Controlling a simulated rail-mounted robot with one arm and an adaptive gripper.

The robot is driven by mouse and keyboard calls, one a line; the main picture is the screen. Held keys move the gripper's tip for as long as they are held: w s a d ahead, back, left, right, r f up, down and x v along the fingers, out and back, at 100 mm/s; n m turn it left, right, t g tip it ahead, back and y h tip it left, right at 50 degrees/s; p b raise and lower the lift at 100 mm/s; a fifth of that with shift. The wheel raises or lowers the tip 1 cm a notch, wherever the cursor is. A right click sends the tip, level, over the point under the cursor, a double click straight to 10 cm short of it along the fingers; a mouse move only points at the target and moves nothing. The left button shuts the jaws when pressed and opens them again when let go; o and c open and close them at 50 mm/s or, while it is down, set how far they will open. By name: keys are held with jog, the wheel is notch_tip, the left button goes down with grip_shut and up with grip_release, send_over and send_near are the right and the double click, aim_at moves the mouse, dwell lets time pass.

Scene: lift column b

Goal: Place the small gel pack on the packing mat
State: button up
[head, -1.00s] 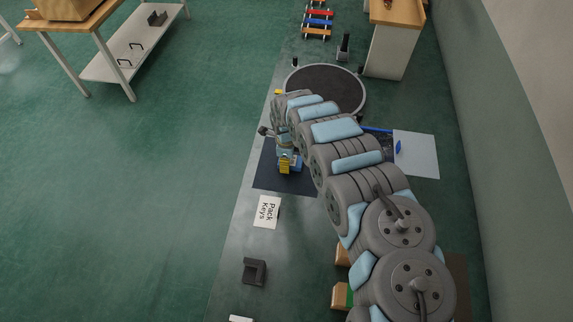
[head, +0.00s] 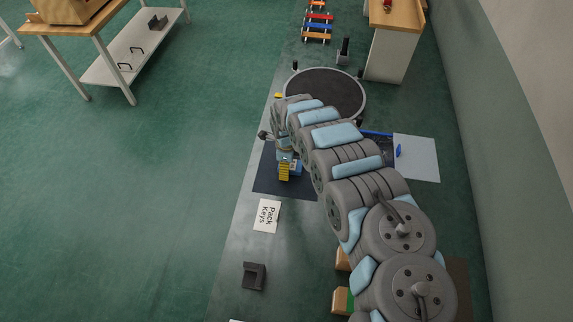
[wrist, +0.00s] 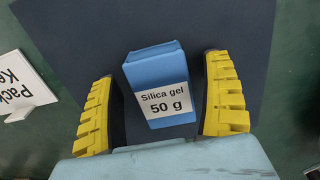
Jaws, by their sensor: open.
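The small gel pack (wrist: 157,70) is a blue block with a white "Silica gel 50 g" label. In the wrist view it lies on the dark blue packing mat (wrist: 240,30), between my gripper's yellow fingers. My gripper (wrist: 165,105) is open, with a gap on each side of the pack. In the head view my gripper (head: 287,172) is low over the packing mat (head: 265,178), and a bit of blue shows beside its fingers. My arm hides the right part of the mat there.
A white "Pack Keys" card (head: 267,216) lies in front of the mat, with a dark grey holder (head: 254,275) nearer. A round dark platform (head: 330,90) is beyond. A light grey sheet (head: 417,158) lies right of my arm.

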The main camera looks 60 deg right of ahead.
notch_tip(320, 180, up, 12)
jog(key=p, duration=0.1)
dwell(0.9)
dwell(0.5)
jog(key=shift+r, duration=0.1)
